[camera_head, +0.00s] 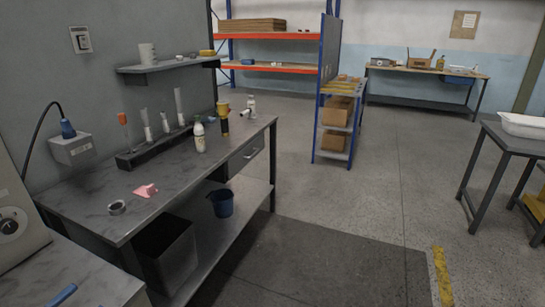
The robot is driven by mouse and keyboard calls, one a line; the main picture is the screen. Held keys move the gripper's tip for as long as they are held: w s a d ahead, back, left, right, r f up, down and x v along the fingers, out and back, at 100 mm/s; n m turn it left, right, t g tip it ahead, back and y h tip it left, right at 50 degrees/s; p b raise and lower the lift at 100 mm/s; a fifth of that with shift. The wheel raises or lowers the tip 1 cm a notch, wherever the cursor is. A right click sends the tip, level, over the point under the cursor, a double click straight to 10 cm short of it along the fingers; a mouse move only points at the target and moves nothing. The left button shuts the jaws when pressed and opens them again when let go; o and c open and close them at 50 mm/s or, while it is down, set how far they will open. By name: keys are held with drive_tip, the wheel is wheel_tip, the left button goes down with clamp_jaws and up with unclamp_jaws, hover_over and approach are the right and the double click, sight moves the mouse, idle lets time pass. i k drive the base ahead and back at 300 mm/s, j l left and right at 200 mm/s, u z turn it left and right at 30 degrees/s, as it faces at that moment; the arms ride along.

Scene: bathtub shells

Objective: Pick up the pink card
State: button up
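A small pink thing (146,190), which looks like the pink card, lies on the grey workbench (95,205) towards its near left part. It looks folded or creased rather than flat, but it is too small to be sure. A grey ring, like a tape roll (117,207), lies just in front of it to the left, apart from it. My gripper is not in view.
A white bottle (199,137), a yellow-and-black item (224,121) and a rack with tubes (150,150) stand further back on the bench. A dark bin (166,258) and a blue bucket (220,204) sit below. The floor (350,205) to the right is clear.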

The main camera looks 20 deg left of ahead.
sight(144, 191)
drive_tip(key=i+u, duration=0.2)
drive_tip(key=i, duration=0.25)
drive_tip(key=i+u, duration=0.2)
drive_tip(key=i, duration=0.3)
drive_tip(key=i+l+u, duration=0.2)
drive_tip(key=i, duration=0.25)
drive_tip(key=i+l+u, duration=0.15)
drive_tip(key=i, duration=0.3)
drive_tip(key=i+u, duration=0.7)
drive_tip(key=i+l+u, duration=0.15)
drive_tip(key=i+u, duration=0.2)
drive_tip(key=i, duration=0.05)
